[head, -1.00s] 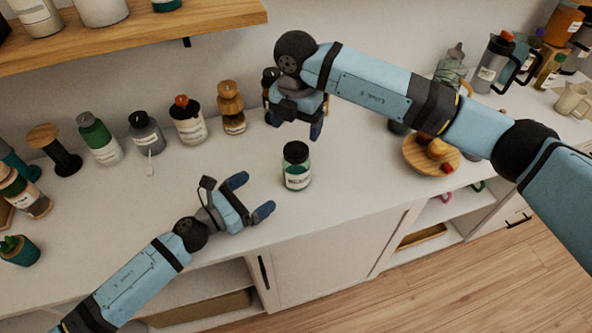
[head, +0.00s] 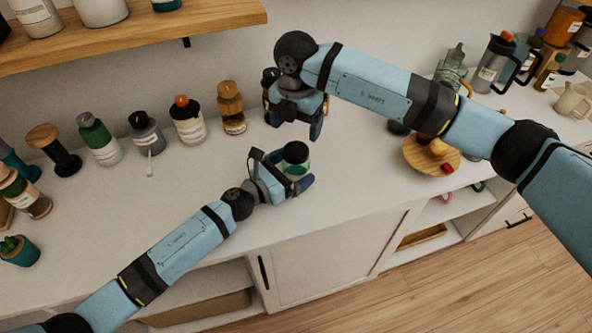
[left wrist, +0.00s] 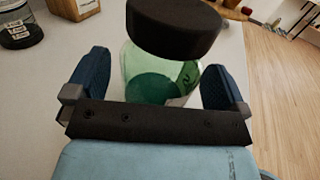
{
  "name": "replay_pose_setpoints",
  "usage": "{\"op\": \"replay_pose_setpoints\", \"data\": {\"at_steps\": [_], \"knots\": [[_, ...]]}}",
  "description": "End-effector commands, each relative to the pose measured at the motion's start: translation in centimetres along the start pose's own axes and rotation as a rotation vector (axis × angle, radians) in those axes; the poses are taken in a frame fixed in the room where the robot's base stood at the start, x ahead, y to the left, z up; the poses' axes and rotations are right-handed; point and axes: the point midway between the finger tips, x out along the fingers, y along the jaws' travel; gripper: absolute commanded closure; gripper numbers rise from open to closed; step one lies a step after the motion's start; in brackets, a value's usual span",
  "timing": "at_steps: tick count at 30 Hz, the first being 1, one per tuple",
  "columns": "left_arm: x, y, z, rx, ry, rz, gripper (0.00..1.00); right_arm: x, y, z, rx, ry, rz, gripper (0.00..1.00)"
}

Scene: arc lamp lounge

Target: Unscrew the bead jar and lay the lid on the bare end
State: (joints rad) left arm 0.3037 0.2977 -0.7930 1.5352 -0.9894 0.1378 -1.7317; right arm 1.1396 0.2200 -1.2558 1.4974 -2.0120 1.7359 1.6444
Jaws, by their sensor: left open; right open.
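The bead jar (head: 296,168) is a small green glass jar with a black lid (head: 296,151), standing upright on the white counter. The lid sits on top of it. My left gripper (head: 294,186) is open around the lower jar, with one finger on each side. In the left wrist view the jar (left wrist: 158,82) stands between the spread fingers, its black lid (left wrist: 174,26) above, with gaps visible on both sides. My right gripper (head: 299,128) is open and empty, pointing down behind the jar near the wall side. The label is mostly hidden.
A round wooden board (head: 425,158) with food lies to the right.

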Motion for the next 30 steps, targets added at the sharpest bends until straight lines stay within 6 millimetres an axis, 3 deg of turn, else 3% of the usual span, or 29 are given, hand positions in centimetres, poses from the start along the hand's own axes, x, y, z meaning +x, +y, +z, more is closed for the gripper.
{"op": "replay_pose_setpoints", "data": {"at_steps": [2,14,24,30], "knots": [[0.0,0.0,0.0,0.000,0.000,0.000,0.05,0.0,0.0,0.0,0.000,0.000,0.000,0.17],[0.0,0.0,0.0,0.000,0.000,0.000,0.96,0.0,0.0,0.0,0.018,0.001,0.000,0.17],[-0.1,0.0,0.0,0.000,0.000,0.000,0.96,0.2,0.0,-0.1,0.365,0.002,0.000,0.17],[-0.1,0.0,0.0,0.000,0.000,0.000,0.96,2.4,-0.1,0.0,0.397,0.001,-0.003,0.17]]}}
